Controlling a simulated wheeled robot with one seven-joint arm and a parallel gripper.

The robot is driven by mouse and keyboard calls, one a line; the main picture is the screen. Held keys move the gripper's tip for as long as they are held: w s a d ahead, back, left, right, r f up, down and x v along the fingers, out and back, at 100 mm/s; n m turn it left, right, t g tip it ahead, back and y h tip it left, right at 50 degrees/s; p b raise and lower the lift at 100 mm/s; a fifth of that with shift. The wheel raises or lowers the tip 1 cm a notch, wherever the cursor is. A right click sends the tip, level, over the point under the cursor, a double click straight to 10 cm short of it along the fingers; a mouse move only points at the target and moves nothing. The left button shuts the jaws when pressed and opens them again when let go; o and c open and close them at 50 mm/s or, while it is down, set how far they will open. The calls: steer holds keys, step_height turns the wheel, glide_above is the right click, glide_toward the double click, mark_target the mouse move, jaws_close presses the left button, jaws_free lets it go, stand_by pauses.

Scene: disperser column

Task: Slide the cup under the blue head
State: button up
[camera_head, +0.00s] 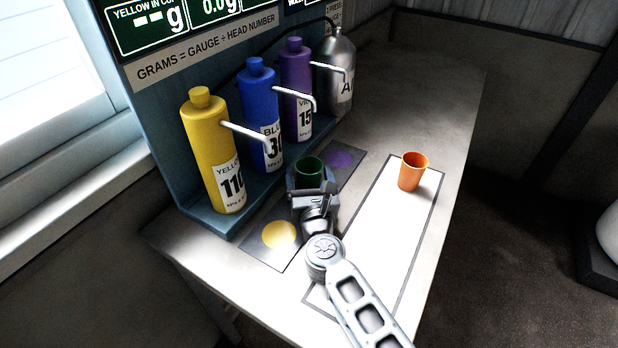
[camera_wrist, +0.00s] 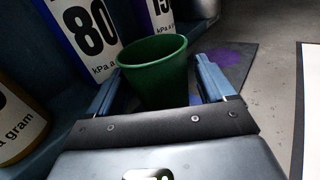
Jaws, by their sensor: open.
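A green cup (camera_head: 309,171) stands upright on the dark mat in front of the blue bottle (camera_head: 260,115), close to its spout. The cup also shows in the wrist view (camera_wrist: 153,72), between the two fingers of my gripper (camera_wrist: 160,82). My gripper (camera_head: 309,185) is open, with one finger on each side of the cup; whether the fingers touch it I cannot tell. The blue bottle's white spout (camera_head: 295,98) reaches out toward the right.
A yellow bottle (camera_head: 212,150) and a purple bottle (camera_head: 297,90) flank the blue one. A yellow spot (camera_head: 280,234) and a purple spot (camera_head: 339,159) mark the mat. An orange cup (camera_head: 412,172) stands on a white panel (camera_head: 385,225), which is otherwise mostly clear. A metal canister (camera_head: 338,70) stands behind.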

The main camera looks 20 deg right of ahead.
mark_target(311, 185)
steer(key=c, duration=1)
steer(key=o, duration=1.1)
steer(key=shift+v, duration=3.9)
